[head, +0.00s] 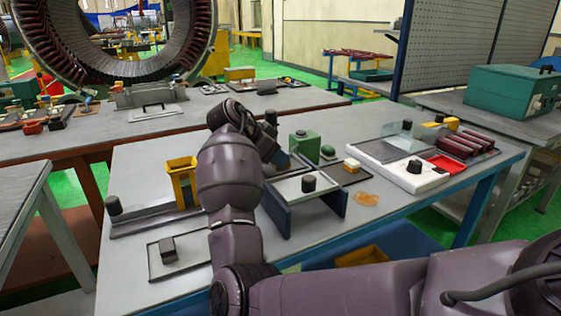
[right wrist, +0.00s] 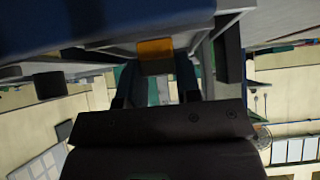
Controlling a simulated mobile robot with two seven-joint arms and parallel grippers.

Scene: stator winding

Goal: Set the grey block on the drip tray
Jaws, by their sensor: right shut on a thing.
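A small grey block (head: 168,248) stands on a flat, dark-rimmed tray (head: 192,261) at the front left of the table in the head view. This looks like the drip tray. My right gripper (head: 283,158) is farther back and to the right, beyond my forearm and apart from the block. It is shut on a small orange thing, partly hidden in the head view. In the right wrist view an orange piece (right wrist: 155,47) with a dark lower part shows at the fingertips (right wrist: 156,70). My left gripper is not in view.
A raised stand (head: 333,200) with a black knob and a green box (head: 304,142) are near my right gripper. A yellow holder (head: 182,180) stands at the left. A white panel (head: 430,181) with red parts fills the table's right.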

